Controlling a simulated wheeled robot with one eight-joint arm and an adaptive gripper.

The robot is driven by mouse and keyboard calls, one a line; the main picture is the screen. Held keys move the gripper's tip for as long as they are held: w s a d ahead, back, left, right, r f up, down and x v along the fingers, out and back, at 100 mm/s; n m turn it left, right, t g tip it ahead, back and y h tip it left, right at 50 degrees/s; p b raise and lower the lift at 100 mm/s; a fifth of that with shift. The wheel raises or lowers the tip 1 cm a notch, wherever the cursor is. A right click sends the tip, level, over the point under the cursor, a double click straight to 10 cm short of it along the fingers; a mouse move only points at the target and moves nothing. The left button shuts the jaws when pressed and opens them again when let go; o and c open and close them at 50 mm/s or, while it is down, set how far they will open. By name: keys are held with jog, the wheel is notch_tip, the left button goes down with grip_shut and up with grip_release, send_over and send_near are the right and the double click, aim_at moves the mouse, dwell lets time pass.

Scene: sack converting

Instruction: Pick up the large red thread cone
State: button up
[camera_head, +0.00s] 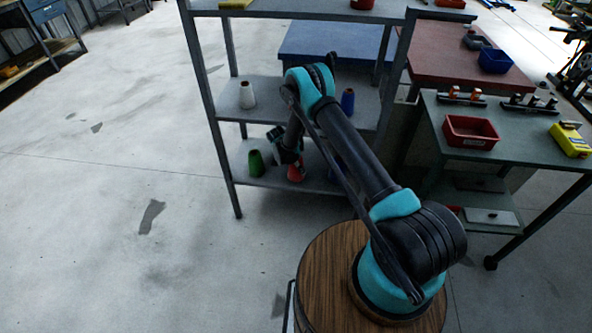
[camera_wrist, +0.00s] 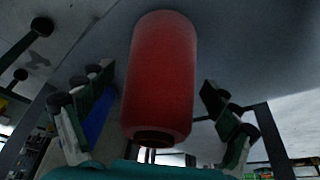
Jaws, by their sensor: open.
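The large red thread cone (camera_head: 296,172) stands on the lower shelf of the grey rack, partly hidden behind my gripper (camera_head: 287,150). In the wrist view the red cone (camera_wrist: 160,75) fills the middle of the picture, with a dark round opening at its end. My gripper's two fingers (camera_wrist: 158,105) are spread on either side of it, with visible gaps left and right. The gripper is open and holds nothing.
A green cone (camera_head: 256,163) stands left of the red one on the lower shelf (camera_head: 240,178). The middle shelf (camera_head: 275,104) above carries a white cone (camera_head: 247,95) and a blue cone (camera_head: 347,102). Rack posts and shelf edges surround my arm.

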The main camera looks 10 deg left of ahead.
jog(key=shift+d, duration=0.1)
jog(key=c, duration=2)
jog(key=shift+o, duration=0.2)
jog(key=shift+r, duration=0.1)
